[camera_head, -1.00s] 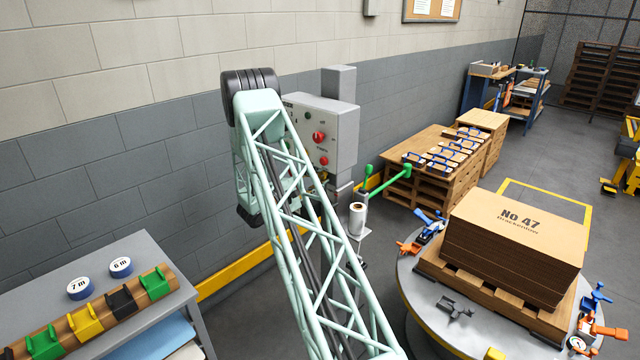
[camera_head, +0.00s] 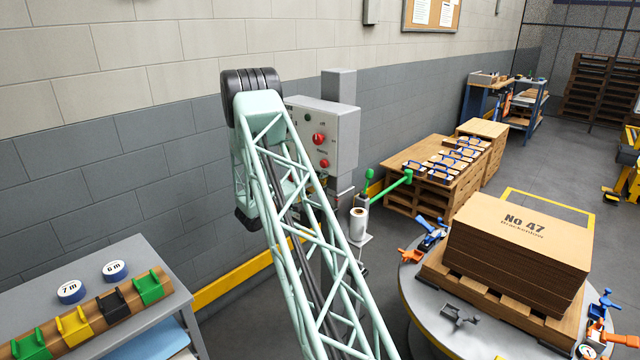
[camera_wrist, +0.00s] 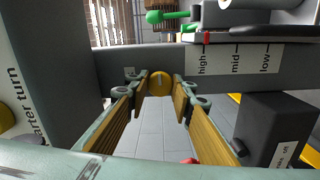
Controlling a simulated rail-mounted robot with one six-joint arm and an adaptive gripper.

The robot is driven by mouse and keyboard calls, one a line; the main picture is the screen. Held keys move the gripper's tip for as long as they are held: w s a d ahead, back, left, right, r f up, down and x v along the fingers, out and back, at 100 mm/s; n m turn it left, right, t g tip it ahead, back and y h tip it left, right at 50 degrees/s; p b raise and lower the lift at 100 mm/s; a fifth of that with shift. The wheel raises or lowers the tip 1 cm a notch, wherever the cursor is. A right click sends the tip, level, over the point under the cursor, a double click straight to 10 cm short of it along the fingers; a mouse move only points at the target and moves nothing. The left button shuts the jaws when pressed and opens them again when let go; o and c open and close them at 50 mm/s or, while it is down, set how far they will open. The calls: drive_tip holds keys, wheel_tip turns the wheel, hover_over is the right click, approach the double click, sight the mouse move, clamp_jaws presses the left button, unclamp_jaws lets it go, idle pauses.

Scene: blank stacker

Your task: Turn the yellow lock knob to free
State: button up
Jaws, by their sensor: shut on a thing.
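A round yellow knob (camera_wrist: 160,83) with a line across its face sits between my fingertips in the wrist view. My gripper (camera_wrist: 159,88) is shut on it, with one ribbed tan finger pad on each side. The knob is in front of a dark grey horizontal bar (camera_wrist: 228,66). At the left edge a grey panel (camera_wrist: 45,70) reads "…arter turn", with a second yellow rounded part (camera_wrist: 5,118) cut off by the frame. In the head view my arm's lattice link hides the gripper and the knob.
A scale plate (camera_wrist: 238,58) reads high, mid, low, with a red mark at high. A green handle (camera_wrist: 167,16) is above, and a dark box (camera_wrist: 270,130) is at lower right. A grey control box (camera_head: 330,135) with red knobs hangs behind my arm. A loaded turntable (camera_head: 425,320) stands right.

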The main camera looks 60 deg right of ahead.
idle(0.3)
drive_tip(key=o, duration=0.9)
drive_tip(key=shift+w+a, duration=0.25)
drive_tip(key=shift+a, duration=1.75)
drive_tip(key=shift+w+a, duration=0.3)
drive_tip(key=shift+a, duration=1.65)
drive_tip(key=shift+w+a, duration=0.25)
drive_tip(key=shift+a, duration=1.75)
